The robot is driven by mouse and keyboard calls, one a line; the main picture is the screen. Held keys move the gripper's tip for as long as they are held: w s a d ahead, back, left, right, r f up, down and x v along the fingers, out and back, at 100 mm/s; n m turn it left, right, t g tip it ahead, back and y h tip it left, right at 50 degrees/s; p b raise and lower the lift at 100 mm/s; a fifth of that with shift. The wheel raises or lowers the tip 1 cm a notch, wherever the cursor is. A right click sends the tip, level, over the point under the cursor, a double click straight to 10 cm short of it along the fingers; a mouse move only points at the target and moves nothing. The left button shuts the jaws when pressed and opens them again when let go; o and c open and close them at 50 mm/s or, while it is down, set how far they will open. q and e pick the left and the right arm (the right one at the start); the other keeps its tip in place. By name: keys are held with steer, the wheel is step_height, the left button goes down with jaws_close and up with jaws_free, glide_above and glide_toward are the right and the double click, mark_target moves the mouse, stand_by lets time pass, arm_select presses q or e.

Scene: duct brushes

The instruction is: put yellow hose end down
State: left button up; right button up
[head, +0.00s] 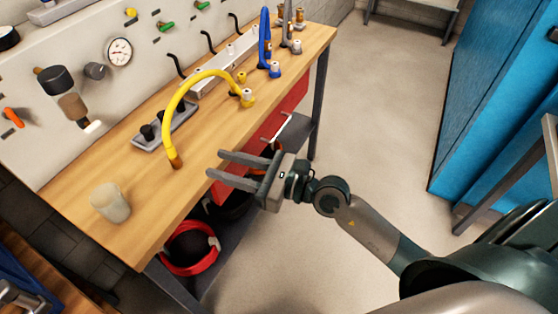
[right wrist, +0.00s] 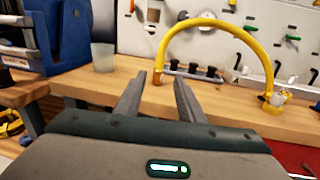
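The yellow hose (head: 202,82) arches over the wooden workbench (head: 120,245). One end joins a yellow fitting with a white knob (head: 248,98) on the bench. Its free end, with a brown metal tip (head: 175,160), points down at or just above the bench top; contact is hard to judge. The hose also shows in the right wrist view (right wrist: 205,22), with its tip (right wrist: 158,78) beyond the fingers. My right gripper (head: 214,164) is open and empty at the bench's front edge, to the right of the hose end and apart from it. My left gripper is not in view.
A translucent cup (head: 110,203) stands at the bench's near left. A grey block with black knobs (head: 165,125) sits behind the hose end. Blue hose (head: 265,40) and fittings stand farther right. A red coiled hose (head: 190,250) lies below the bench. Bare wood surrounds the hose tip.

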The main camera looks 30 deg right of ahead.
steer(key=d+f+m+t+h, duration=0.1)
steer(key=d+f+m+h, duration=0.25)
steer(key=f+m, duration=1.05)
steer(key=d+f+m+t+h, duration=0.1)
steer(key=d+f+m+h, duration=0.25)
steer(key=f+m, duration=1.05)
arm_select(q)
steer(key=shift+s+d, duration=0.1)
arm_select(e)
steer(key=s+f+m+g+h, duration=0.2)
steer(key=s+f+m, duration=0.5)
steer(key=s+f, duration=0.4)
steer(key=s+f+m+g+h, duration=0.1)
steer(key=s+f+m+g, duration=0.4)
steer(key=s+f, duration=0.6)
step_height(320, 180, down, 8)
steer(key=m, duration=0.2)
steer(key=shift+s+m+g+h, duration=0.3)
steer(key=shift+s+h, duration=0.05)
steer(key=shift+h, duration=0.05)
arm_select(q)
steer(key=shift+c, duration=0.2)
